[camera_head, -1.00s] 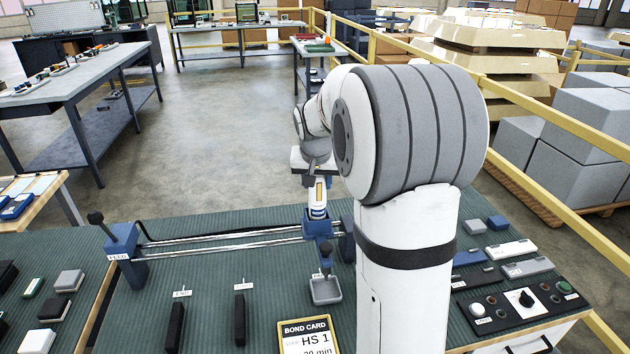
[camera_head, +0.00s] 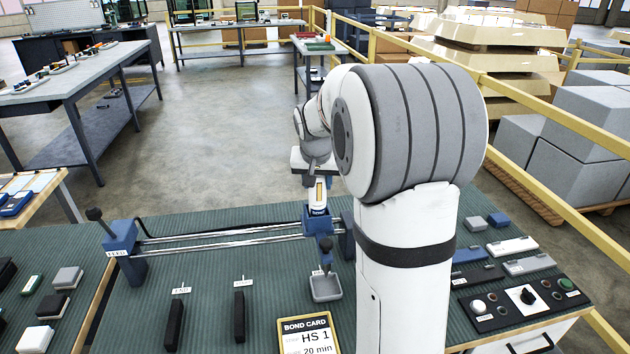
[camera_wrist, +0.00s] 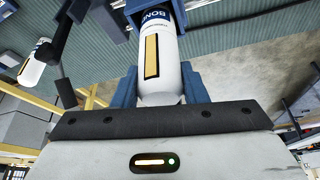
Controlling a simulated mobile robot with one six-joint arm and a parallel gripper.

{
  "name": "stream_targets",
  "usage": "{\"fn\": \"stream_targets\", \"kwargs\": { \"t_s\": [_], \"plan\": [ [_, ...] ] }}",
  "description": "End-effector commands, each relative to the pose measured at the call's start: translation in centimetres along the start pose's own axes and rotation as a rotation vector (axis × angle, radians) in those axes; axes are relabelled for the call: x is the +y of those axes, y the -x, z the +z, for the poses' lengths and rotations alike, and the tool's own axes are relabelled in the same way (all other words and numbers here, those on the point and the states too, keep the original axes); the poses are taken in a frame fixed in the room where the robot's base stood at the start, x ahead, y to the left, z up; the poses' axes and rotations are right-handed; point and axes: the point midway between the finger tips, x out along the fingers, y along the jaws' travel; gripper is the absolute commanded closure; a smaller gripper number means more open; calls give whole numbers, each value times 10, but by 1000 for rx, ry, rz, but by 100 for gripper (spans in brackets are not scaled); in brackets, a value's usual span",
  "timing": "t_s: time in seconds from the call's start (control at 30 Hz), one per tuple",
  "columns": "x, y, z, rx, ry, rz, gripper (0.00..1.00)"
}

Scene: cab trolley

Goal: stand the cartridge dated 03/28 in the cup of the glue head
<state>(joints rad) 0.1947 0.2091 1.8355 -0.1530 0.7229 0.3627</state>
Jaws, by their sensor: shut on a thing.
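My gripper (camera_wrist: 160,92) is shut on a white cartridge (camera_wrist: 162,58) with a dark blue band lettered "BON…" and a yellow strip. Its date cannot be read. In the head view the cartridge (camera_head: 319,192) is upright, directly over the blue glue head (camera_head: 318,222) on the rails, with its lower end at the head's top. I cannot tell whether that end is inside the cup or just above it. Blue parts of the head (camera_wrist: 108,8) show at the top of the wrist view, where the cartridge's far end is cut off.
Another white cartridge (camera_wrist: 38,62) shows at the left of the wrist view. Two black bars (camera_head: 174,325) stand to the left. A control panel (camera_head: 515,305) is at right.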

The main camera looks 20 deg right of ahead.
Motion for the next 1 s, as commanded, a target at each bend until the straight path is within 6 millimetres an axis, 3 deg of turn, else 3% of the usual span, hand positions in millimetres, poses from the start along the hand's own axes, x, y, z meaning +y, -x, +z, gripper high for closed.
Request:
{"fn": "stream_targets", "kwargs": {
  "t_s": [0.37, 0.4, 0.7, 1.0],
  "plan": [
    [0, 0, 0, 2, 0, 0, 100],
    [0, 0, 0, 2, 0, 0, 60],
    [0, -1, 0, 1, 0, 0, 35],
    [0, 3, 0, 0, 0, 0, 35]
  ]
}}
